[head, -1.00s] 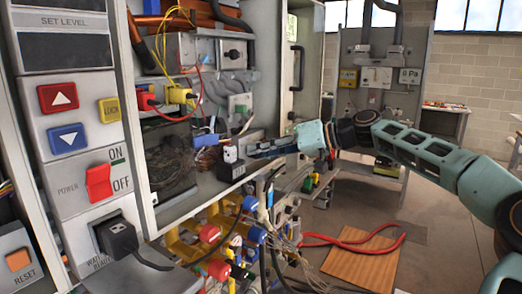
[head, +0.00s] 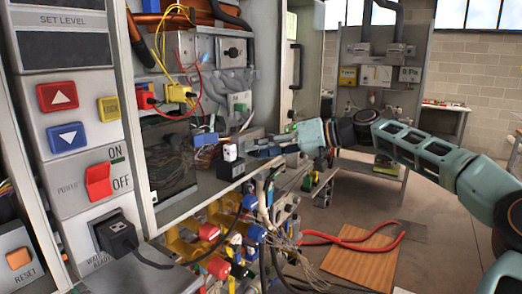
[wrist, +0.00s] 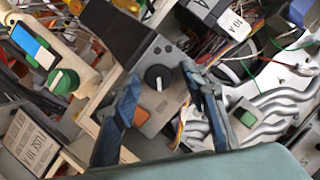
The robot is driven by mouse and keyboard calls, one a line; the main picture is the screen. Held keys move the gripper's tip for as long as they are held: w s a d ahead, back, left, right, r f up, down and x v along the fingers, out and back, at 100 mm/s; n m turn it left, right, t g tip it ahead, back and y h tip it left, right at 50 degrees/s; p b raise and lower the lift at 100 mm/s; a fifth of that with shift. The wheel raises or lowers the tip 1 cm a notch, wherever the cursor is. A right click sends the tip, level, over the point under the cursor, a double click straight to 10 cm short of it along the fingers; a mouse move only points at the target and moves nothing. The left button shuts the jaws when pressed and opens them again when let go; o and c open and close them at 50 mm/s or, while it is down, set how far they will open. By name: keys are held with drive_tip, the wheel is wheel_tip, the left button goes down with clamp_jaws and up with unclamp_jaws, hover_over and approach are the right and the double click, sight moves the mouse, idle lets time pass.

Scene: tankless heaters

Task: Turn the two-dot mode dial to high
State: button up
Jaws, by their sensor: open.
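A black round dial (wrist: 158,77) with a white pointer mark sits on a dark grey box (wrist: 168,58) in the wrist view. An orange square (wrist: 140,116) lies beside the left finger. I cannot tell whether the fingers touch the box. In the head view my gripper (head: 262,149) reaches left into the open cabinet, and its fingertips are hard to make out there.
A green dial (wrist: 62,82) with a white pointer stands at left in the wrist view. A pale ribbed manifold (wrist: 275,95) and a green button (wrist: 244,117) are at right. A black block labelled 10 A (wrist: 208,8) and loose wires crowd the top.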

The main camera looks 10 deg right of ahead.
drive_tip(key=v, duration=1.2)
drive_tip(key=shift+s, duration=0.1)
drive_tip(key=s+a+r+t+h+p, duration=0.1)
drive_tip(key=s+a+r+p, duration=0.15)
drive_tip(key=s+r, duration=0.4)
drive_tip(key=s+a+r+h+p, duration=0.1)
drive_tip(key=s+a+r+h, duration=0.15)
drive_tip(key=s, duration=0.75)
drive_tip(key=s+a+f+m+h+p, duration=0.2)
drive_tip(key=s+a+f+h, duration=0.2)
drive_tip(key=s+a+f, duration=0.4)
drive_tip(key=s+f+m+g+h+p, duration=0.1)
drive_tip(key=s+f+g+h+p, duration=0.1)
drive_tip(key=f, duration=1.1)
drive_tip(key=s+g+h, duration=0.1)
drive_tip(key=s+h, duration=0.1)
drive_tip(key=shift+s+d+m+h, duration=0.2)
drive_tip(key=shift+d+m+h, duration=0.1)
drive_tip(key=shift+m+h, duration=0.1)
drive_tip(key=shift+c, duration=0.5)
